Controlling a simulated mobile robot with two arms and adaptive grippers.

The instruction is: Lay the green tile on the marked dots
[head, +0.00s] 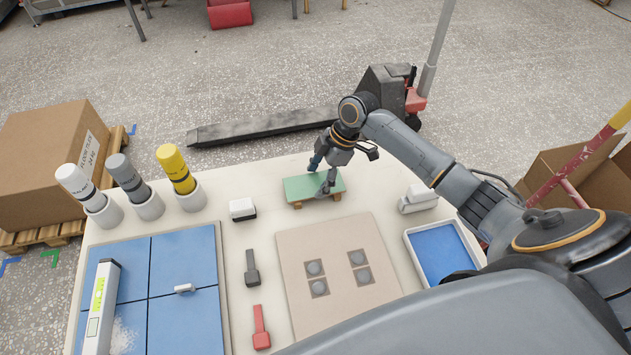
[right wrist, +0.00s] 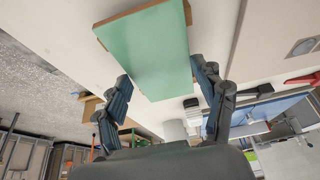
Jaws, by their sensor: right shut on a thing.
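The green tile (head: 298,187) lies flat at the back middle of the table, on or just above small wooden supports (head: 297,205); I cannot tell if it touches them. My right gripper (head: 325,178) reaches down over the tile and is shut on it. In the right wrist view the tile (right wrist: 150,50) lies between the two fingers (right wrist: 160,80), one at each side edge. The beige board (head: 330,240) in front of it carries several round grey dots (head: 314,268) on dark squares, all uncovered. My left gripper is not in view.
Left of the board lie a dark-handled tool (head: 252,268) and a red one (head: 260,330). A white block (head: 242,209), blue tiled panel (head: 185,262), level (head: 101,305) and several bottles (head: 175,170) stand further left. A blue tray (head: 440,256) and white blocks (head: 418,199) are right.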

